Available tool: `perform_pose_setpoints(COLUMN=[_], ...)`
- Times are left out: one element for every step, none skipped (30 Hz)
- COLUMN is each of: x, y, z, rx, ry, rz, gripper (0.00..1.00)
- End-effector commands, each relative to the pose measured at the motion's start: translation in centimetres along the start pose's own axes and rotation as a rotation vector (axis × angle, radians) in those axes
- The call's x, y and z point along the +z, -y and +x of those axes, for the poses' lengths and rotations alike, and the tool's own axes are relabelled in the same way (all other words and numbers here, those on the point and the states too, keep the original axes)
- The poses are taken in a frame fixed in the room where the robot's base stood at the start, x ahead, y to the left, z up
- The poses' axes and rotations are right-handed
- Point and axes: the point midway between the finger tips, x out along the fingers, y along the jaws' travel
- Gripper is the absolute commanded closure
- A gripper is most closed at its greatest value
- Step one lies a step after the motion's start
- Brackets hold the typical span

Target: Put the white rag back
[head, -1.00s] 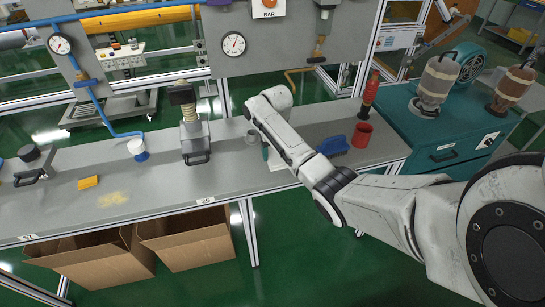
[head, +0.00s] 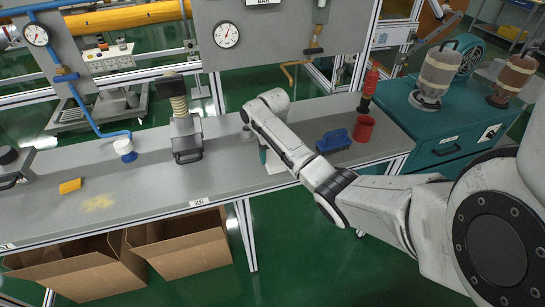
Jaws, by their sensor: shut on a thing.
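A white patch (head: 277,163), which looks like the white rag, shows low behind my forearm, over the grey bench (head: 215,180). Most of it is covered by my arm. My gripper (head: 264,155) hangs down behind the forearm at the same spot, with only a small teal-green bit showing beside the white. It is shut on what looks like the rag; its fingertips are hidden. I cannot tell whether the rag touches the bench top. A pale yellow smear (head: 97,202) lies on the bench at left.
A blue brush (head: 333,141) and red cup (head: 364,129) stand right of my gripper, with a red bottle (head: 370,88) behind. A grey cup (head: 247,134) is close on the left. A yellow sponge (head: 70,185) lies farther left. Cardboard boxes (head: 180,245) sit below. The bench's front middle is clear.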

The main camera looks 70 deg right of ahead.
Motion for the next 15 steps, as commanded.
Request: perform_pose_setpoints(x=[-0.01,-0.01,0.00,0.00,-0.01,-0.02,-0.02,-0.02,-0.01,-0.01,-0.01,-0.01,-0.01,-0.01,0.00], y=[0.02,0.02,0.03,0.05,0.05,0.05,0.05,0.04,0.04,0.04,0.04,0.03,0.03,0.03,0.03], z=[-0.03,0.00,0.11,0.20,0.30,0.28,0.25,0.25,0.26,0.26,0.26,0.26,0.27,0.27,0.27], rx=[0.000,0.000,0.000,-0.001,-0.001,-0.001,-0.001,-0.001,-0.001,-0.001,-0.001,-0.001,-0.001,-0.001,0.000], ry=[0.000,0.000,0.000,0.000,0.000,-0.001,-0.001,0.000,0.000,0.000,0.000,0.000,0.000,0.000,0.000], rz=[0.000,0.000,0.000,-0.001,-0.001,-0.001,-0.001,-0.001,-0.001,-0.001,-0.001,0.000,0.000,0.000,0.000], gripper=[0.59,0.59,0.59,0.59,0.59,0.29,0.26,0.23,0.19,0.17,0.14,0.10,0.07,0.05,0.05])
